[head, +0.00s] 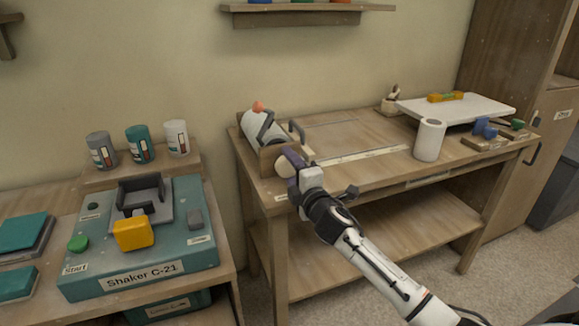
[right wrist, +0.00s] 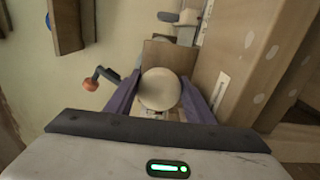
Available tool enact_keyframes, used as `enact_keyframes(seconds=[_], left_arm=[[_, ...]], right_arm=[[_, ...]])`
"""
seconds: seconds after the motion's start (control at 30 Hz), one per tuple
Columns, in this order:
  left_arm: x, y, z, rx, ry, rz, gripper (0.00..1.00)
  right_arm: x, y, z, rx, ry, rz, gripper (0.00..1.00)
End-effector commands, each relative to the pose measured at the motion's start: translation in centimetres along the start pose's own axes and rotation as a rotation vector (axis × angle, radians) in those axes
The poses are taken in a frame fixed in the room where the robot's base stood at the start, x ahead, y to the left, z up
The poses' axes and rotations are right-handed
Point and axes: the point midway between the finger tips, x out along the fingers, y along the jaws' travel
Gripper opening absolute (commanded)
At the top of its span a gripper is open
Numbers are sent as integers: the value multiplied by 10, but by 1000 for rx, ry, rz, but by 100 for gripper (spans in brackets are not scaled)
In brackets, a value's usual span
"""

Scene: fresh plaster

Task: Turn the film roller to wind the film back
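The film roller (head: 257,128) is a white cylinder in a wooden stand at the left end of the bench. A grey crank with an orange-red knob (head: 258,106) sits at its far end; that knob also shows at the left in the right wrist view (right wrist: 90,84). A cream round knob (right wrist: 160,89) is at the near end. My right gripper (head: 287,165) is at this near knob, its two purple fingers on either side of it. Whether they press on it or leave a thin gap is unclear. My left gripper is not in view.
The wooden bench (head: 385,179) has a white paper roll (head: 429,140) and a white board (head: 457,109) to the right. A teal shaker (head: 120,270) stands on the left table. A wall shelf (head: 305,16) hangs above. The bench middle is clear.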

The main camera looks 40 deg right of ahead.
Motion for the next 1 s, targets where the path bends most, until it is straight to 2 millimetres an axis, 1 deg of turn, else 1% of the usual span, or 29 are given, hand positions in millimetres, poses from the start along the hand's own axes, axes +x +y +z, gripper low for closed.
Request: enact_keyframes(seconds=[0.03, 0.1, 0.47, 0.57, 0.67, 1.0], left_arm=[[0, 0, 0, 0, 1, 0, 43], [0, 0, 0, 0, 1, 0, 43], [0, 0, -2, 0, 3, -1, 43], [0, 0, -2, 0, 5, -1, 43], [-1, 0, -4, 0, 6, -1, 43], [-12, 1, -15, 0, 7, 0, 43]], right_arm=[[0, 0, 1, -1, -2, -1, 55], [0, 0, 1, -1, -2, -1, 65], [0, -1, 0, -9, -1, -2, 65], [0, 0, 1, -74, -1, -1, 65], [0, 1, 1, -236, 0, -1, 65], [0, 9, -2, -1094, -1, 1, 65]])
